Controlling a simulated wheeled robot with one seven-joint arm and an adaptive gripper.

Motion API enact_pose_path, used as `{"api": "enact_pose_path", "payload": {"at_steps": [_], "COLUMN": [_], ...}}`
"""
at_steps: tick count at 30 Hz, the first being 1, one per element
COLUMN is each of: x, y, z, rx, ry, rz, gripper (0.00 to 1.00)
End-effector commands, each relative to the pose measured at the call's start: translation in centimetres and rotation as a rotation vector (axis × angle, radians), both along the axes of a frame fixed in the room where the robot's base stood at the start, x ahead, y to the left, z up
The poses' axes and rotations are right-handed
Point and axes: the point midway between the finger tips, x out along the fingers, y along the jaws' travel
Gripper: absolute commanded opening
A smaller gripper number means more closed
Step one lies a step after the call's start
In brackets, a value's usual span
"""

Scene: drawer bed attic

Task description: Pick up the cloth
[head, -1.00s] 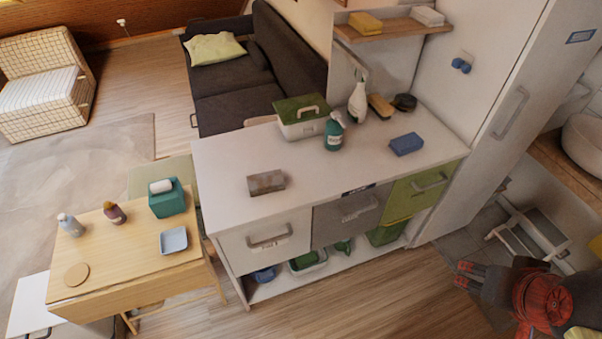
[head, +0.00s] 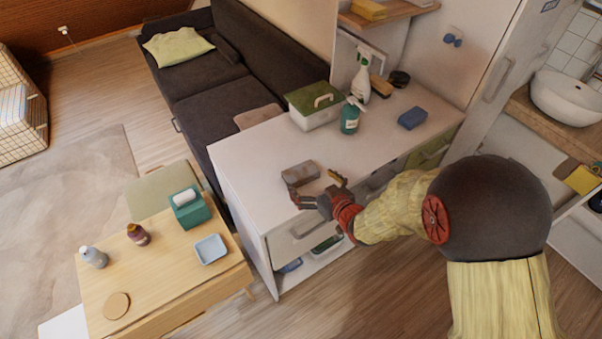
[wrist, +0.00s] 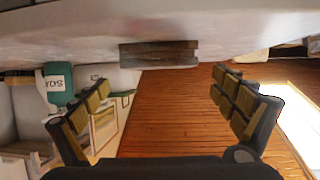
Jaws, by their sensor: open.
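A folded grey-brown block, which looks like the cloth (head: 300,173), lies on the white counter (head: 255,165) near its front left part. In the wrist view, which is upside down, the cloth (wrist: 160,54) hangs from the counter surface at the top, ahead of and between my fingers. My gripper (head: 319,191) is open and empty at the counter's front edge, just in front of the cloth. The wrist view also shows my gripper (wrist: 162,88) with fingers spread wider than the cloth. I cannot tell any contact with it.
A green-lidded box (head: 312,107), a teal bottle (head: 350,118), a white spray bottle (head: 362,82) and a blue sponge (head: 412,118) stand farther back on the counter. A wooden table (head: 160,262) with bottles and a blue tray (head: 211,249) is at left. The counter around the cloth is clear.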

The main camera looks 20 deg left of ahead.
Motion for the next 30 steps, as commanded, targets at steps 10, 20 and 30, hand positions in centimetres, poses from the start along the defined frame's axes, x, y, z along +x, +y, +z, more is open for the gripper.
{"api": "enact_pose_path", "payload": {"at_steps": [10, 20, 30], "x": [2.3, 5.0, 5.1], "y": [2.4, 4.7, 4.8], "z": [-1.6, -3.0, -3.0], "rx": [0.003, 0.003, 0.003], "ry": [-0.003, -0.003, -0.003], "rz": [0.004, 0.002, 0.002], "gripper": [1.0, 1.0, 0.95]}}
